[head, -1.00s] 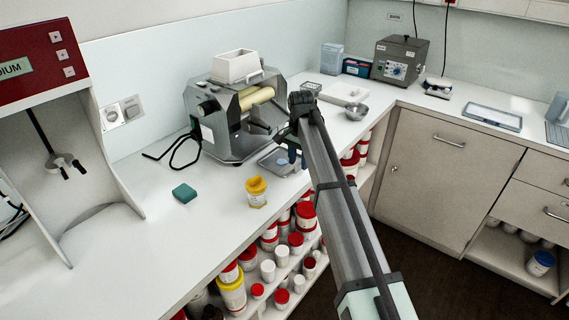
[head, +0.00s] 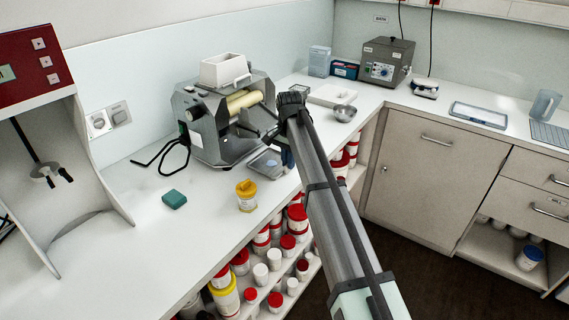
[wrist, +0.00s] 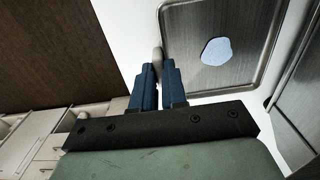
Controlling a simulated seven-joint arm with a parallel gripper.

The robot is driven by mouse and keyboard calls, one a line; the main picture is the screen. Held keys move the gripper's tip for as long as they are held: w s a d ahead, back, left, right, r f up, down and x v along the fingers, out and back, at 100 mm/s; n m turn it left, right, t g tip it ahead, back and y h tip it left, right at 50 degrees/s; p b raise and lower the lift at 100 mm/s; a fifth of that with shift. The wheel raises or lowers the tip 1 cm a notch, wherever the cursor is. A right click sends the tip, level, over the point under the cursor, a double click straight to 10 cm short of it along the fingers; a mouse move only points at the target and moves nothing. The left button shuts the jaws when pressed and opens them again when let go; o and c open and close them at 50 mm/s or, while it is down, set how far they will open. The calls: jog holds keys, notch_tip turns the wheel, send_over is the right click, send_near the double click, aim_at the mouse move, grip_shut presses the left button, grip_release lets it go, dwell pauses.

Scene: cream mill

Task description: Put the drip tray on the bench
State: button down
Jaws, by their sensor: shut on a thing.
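The drip tray is a shallow metal tray (head: 261,164) at the front foot of the grey mill (head: 222,120), over the bench (head: 165,240). In the wrist view the tray (wrist: 195,28) fills the upper right, with a pale blue patch of liquid (wrist: 217,51) in it. My gripper (wrist: 158,72) is at the tray's left edge, its blue fingers closed on a small pale rounded piece (wrist: 157,54), seemingly the tray's handle. My gripper (head: 287,158) is partly hidden behind my arm in the head view. I cannot tell whether the tray touches the bench.
A metal scoop (head: 344,113) lies behind my arm. Shelves of jars (head: 262,240) are below. The bench front left is clear.

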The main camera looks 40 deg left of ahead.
notch_tip(320, 180, up, 9)
jog(key=s, duration=1.7)
jog(key=shift+a+r, duration=0.25)
jog(key=shift+r, duration=0.15)
jog(key=s+d, duration=0.3)
jog(key=s, duration=1.4)
jog(key=shift+s+f, duration=0.15)
jog(key=shift+f, duration=2.4)
jog(key=shift+s+f, duration=0.1)
jog(key=shift+f, duration=2.45)
jog(key=shift+f, duration=0.1)
